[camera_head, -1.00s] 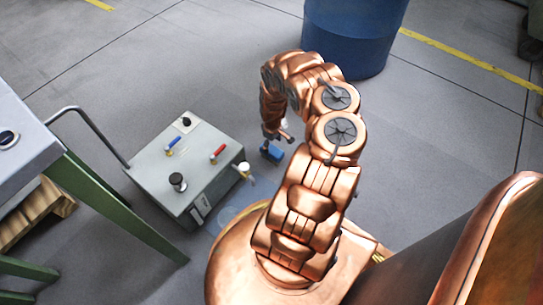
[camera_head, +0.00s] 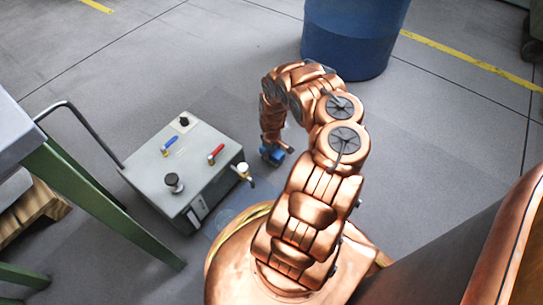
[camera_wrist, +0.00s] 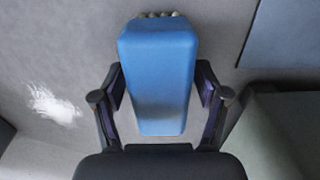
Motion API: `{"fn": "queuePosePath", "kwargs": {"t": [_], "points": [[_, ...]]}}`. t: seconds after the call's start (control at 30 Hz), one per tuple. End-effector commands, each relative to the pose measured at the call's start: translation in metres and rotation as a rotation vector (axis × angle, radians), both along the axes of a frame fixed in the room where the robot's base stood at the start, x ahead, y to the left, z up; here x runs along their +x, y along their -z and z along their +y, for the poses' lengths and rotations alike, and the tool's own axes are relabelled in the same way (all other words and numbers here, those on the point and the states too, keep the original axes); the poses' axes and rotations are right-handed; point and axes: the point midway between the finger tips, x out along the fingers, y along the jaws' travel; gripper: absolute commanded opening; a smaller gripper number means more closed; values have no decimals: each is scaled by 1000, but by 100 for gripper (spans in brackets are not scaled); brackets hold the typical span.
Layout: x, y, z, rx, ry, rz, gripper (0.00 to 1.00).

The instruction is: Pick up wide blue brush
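The wide blue brush (camera_wrist: 158,75) fills the middle of the wrist view, its long blue body pointing up the picture with small pale bumps at its far end. In the head view it is a small blue patch (camera_head: 275,156) near the floor, partly hidden by my gripper (camera_head: 274,145). My gripper also shows in the wrist view (camera_wrist: 160,85). Its two dark fingers stand one on each side of the brush, close to its sides, with narrow gaps lower down. Contact at the fingertips is hard to tell.
A grey control box (camera_head: 180,165) with levers and a tap stands left of my gripper. A blue barrel (camera_head: 352,40) stands behind my arm. A green-legged table (camera_head: 95,190) is at the left. Grey floor (camera_head: 225,85) is clear between box and barrel.

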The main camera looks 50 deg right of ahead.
Motion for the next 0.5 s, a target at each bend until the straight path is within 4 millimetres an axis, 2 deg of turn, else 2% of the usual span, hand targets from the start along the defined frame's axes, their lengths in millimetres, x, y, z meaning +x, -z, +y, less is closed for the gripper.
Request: {"fn": "queuePosePath", "kwargs": {"t": [0.07, 0.5], "points": [[0, 0, 0, 0, 0, 0, 61], [0, 0, 0, 0, 0, 0, 16]]}}
